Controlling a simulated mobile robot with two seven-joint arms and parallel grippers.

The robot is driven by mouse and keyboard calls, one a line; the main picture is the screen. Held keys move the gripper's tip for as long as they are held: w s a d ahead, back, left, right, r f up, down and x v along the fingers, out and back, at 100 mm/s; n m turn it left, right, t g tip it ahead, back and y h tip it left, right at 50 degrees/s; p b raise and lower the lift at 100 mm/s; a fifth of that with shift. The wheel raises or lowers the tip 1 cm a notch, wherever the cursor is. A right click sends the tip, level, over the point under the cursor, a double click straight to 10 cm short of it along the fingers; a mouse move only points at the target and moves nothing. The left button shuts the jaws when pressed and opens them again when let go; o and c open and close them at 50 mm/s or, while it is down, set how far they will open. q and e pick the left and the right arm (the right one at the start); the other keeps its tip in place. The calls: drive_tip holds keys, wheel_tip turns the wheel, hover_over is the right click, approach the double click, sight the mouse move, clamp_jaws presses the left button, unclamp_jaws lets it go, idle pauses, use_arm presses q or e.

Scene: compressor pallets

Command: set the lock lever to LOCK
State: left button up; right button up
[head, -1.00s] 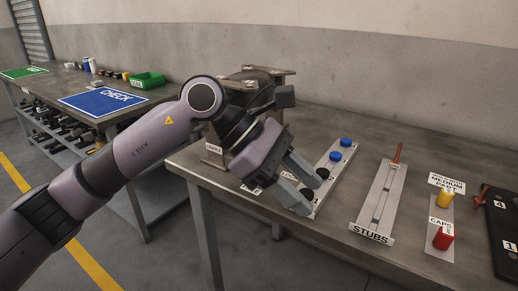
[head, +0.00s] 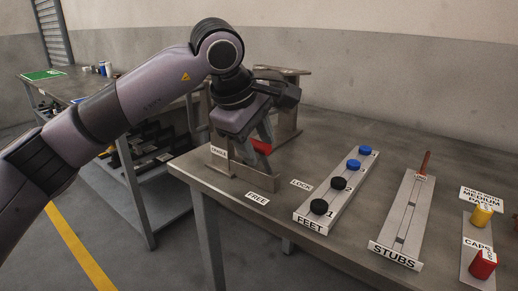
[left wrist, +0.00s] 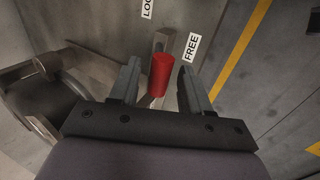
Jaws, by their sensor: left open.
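The lock lever has a red grip (head: 261,147), seen in the head view just under my left gripper (head: 258,140). In the left wrist view the red grip (left wrist: 161,76) lies between the two open fingers of my left gripper (left wrist: 158,72), with a gap visible on the finger sides. A grey metal bar (left wrist: 160,42) shows beyond the grip. The FREE label (left wrist: 191,47) is right beside the bar, and the LOCK label (left wrist: 147,8) is farther off at the top. In the head view the FREE label (head: 257,198) and LOCK label (head: 301,184) lie on the bench. My right gripper is not in view.
A grey metal stand (head: 218,158) is beside the lever, partly hidden by my arm. The FEET rack (head: 334,196) with black and blue feet, the STUBS rack (head: 407,220), and yellow (head: 482,215) and red (head: 482,264) caps are to the right. Bare bench lies around the labels.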

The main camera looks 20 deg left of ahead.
use_arm(q)
drive_tip(key=shift+w+d+f, duration=0.1)
drive_tip(key=shift+w+f, duration=0.2)
drive_tip(key=shift+f, duration=0.35)
clamp_jaws()
